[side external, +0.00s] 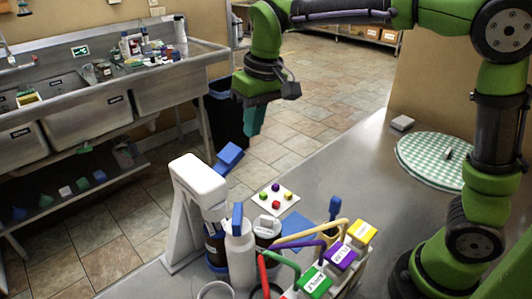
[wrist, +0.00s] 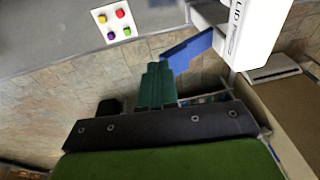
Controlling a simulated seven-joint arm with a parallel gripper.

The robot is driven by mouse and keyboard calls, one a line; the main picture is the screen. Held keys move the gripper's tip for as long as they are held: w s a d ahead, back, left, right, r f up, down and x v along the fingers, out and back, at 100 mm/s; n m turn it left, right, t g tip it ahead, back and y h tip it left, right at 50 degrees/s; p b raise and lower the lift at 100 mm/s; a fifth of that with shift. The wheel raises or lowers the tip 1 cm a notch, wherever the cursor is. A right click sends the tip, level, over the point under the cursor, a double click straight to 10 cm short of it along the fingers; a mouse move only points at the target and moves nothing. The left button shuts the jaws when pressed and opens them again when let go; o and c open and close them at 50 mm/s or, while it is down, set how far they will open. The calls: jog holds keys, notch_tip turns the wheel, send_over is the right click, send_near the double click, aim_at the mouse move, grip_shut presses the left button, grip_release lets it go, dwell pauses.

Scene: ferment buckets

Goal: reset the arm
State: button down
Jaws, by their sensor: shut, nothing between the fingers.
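My gripper (side external: 254,122) hangs above the far edge of the steel table (side external: 343,170) in the side external view, pointing down, with the floor behind it. Its green fingers are together and hold nothing. In the wrist view, my gripper (wrist: 157,75) shows its two green fingertips side by side at the middle. It is apart from the objects on the table.
A white stand (side external: 198,185) with a blue part, bottles (side external: 241,255), and a rack of coloured-handled tools (side external: 340,257) crowd the front. A checked round mat (side external: 437,160) lies right. The table middle is clear.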

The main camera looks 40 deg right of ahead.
jog(key=s+d+m+t, duration=0.1)
jog(key=s+d, duration=0.3)
jog(key=s, duration=0.4)
jog(key=s+d+f+m+t+y, duration=0.1)
jog(key=s+d+t, duration=0.3)
jog(key=s, duration=0.5)
jog(key=shift+f+m, duration=0.3)
jog(key=shift+m, duration=0.5)
